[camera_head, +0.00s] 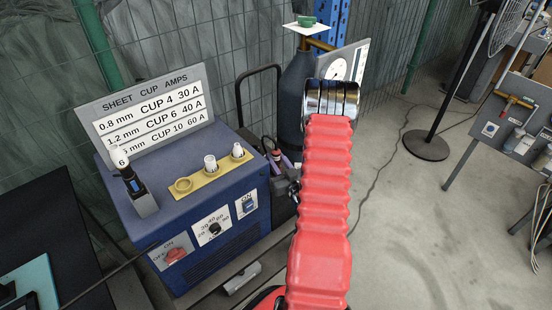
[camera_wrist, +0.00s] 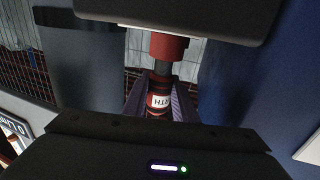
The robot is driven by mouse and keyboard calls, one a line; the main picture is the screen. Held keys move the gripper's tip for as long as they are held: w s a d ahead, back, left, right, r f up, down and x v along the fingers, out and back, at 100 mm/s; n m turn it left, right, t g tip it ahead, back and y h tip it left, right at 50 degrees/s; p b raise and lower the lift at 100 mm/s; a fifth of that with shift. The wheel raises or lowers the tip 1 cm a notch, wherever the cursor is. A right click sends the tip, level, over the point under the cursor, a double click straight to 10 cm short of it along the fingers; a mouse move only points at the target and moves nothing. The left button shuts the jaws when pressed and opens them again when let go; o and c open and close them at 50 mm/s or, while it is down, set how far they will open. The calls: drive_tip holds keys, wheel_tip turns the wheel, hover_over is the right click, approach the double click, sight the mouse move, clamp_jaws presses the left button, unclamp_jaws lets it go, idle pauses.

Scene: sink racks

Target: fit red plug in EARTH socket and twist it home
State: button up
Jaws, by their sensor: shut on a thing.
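In the wrist view the red plug (camera_wrist: 158,86) is a red and black cylinder with a white, partly readable label. It sits between the two purple fingers of my gripper (camera_wrist: 160,104), which are shut on it. A dark stem and a wider red collar (camera_wrist: 169,46) lie in line above it; I cannot tell whether they belong to the plug or are joined to it. In the head view my gripper (camera_head: 286,160) is mostly hidden behind my red arm sleeve, beside the blue welding machine (camera_head: 195,215). I cannot make out the EARTH socket or whether the plug is in it.
The machine carries a sheet/cup/amps sign (camera_head: 150,108), a yellow cup holder (camera_head: 207,177) and an upright torch (camera_head: 138,190). A dark gas cylinder (camera_head: 297,90) stands close behind my arm. A black fan stand (camera_head: 427,145) is at right. Open floor lies between.

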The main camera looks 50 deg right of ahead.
drive_tip(key=shift+f, duration=0.75)
drive_tip(key=o, duration=1.2)
drive_tip(key=shift+s, duration=0.1)
drive_tip(key=v, duration=1.3)
drive_tip(key=shift+s+a, duration=0.15)
drive_tip(key=shift+s, duration=0.1)
drive_tip(key=shift+f, duration=0.1)
